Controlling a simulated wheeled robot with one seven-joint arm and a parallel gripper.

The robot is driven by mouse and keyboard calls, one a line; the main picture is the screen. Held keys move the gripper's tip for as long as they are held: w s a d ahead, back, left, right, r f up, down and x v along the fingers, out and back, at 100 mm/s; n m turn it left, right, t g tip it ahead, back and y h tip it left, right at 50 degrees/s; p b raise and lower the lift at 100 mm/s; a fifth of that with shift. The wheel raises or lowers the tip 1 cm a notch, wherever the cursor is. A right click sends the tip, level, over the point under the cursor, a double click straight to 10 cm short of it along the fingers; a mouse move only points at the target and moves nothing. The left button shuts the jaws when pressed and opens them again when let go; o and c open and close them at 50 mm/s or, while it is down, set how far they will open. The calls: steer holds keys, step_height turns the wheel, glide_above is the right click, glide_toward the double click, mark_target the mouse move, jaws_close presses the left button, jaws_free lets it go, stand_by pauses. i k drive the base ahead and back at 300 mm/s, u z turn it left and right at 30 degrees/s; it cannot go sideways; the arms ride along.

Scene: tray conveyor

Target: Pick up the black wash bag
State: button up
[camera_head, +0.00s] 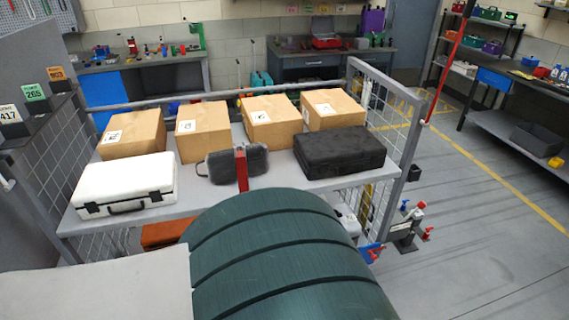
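A dark grey-black rounded bag (218,166) stands at the middle of a grey shelf (205,198), near its front, and looks like the wash bag. A narrow upright red piece hides part of its front. A flatter black case (340,150) lies to its right on the same shelf. A white case (125,182) with a black handle lies to its left.
Several cardboard boxes (270,125) stand in a row behind the bag. Mesh side panels (393,135) close both shelf ends. A large dark green ribbed shape covers the lower middle. Open floor (480,220) lies to the right. Workbenches stand behind.

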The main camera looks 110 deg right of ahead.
mark_target(220, 165)
steer(key=z, duration=3.5)
steer(key=i, duration=0.5)
steer(key=k, duration=1)
steer(key=z, duration=1.05)
steer(key=i, duration=0.85)
steer(key=u, duration=1.75)
